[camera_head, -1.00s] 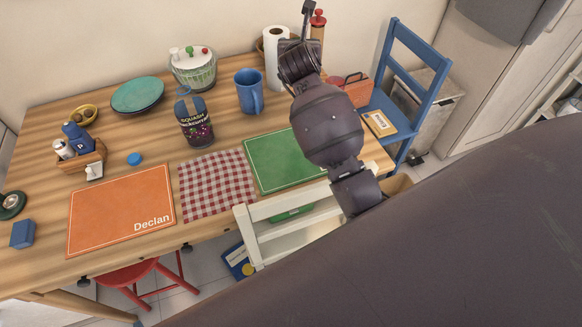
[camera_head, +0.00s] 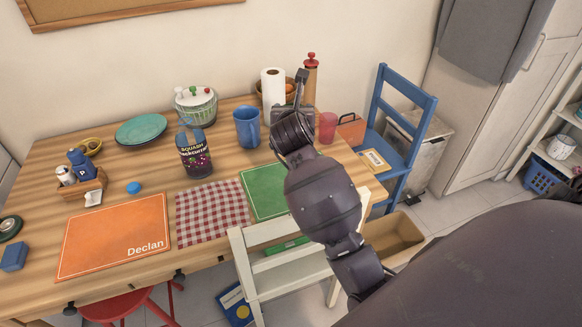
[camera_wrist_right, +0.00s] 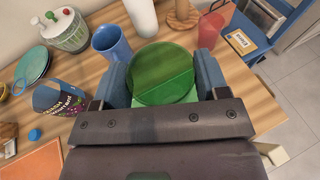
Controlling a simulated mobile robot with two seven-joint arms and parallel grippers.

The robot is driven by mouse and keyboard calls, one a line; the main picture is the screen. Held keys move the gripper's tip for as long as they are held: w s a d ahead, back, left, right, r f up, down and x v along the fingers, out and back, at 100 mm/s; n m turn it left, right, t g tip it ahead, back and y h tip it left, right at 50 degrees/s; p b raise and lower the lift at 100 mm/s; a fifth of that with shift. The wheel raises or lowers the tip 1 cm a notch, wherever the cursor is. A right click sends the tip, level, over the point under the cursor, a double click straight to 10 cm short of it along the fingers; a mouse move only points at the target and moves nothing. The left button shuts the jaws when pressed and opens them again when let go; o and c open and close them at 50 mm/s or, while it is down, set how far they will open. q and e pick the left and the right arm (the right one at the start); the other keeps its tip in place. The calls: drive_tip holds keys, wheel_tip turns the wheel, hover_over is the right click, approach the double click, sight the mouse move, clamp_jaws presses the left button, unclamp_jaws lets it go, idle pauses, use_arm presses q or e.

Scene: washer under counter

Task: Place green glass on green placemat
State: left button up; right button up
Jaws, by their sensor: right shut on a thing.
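The green glass (camera_wrist_right: 163,72) is between the two fingers of my right gripper (camera_wrist_right: 162,82) in the right wrist view, seen from above. The gripper is shut on it. In the head view my right gripper (camera_head: 293,112) is over the table's right part, right of the blue mug, and its hand hides the glass. The green placemat (camera_head: 262,192) lies at the table's front right edge, partly covered by my right arm. I cannot tell whether the glass touches the table. My left gripper is not in view.
A blue mug (camera_head: 247,127) stands left of the gripper, with a paper roll (camera_head: 272,88) behind. A red glass (camera_head: 327,127) stands to the right. A squash bottle (camera_head: 194,155) and checkered placemat (camera_head: 213,208) are further left. A white chair (camera_head: 262,262) stands at the front.

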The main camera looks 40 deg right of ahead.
wheel_tip(320, 180, down, 9)
drive_tip(key=shift+b, duration=0.95)
drive_tip(key=shift+f, duration=0.6)
wheel_tip(320, 180, down, 6)
drive_tip(key=shift+r+b, duration=0.2)
drive_tip(key=shift+b, duration=0.75)
drive_tip(key=o, duration=1.3)
drive_tip(key=shift+c, duration=0.2)
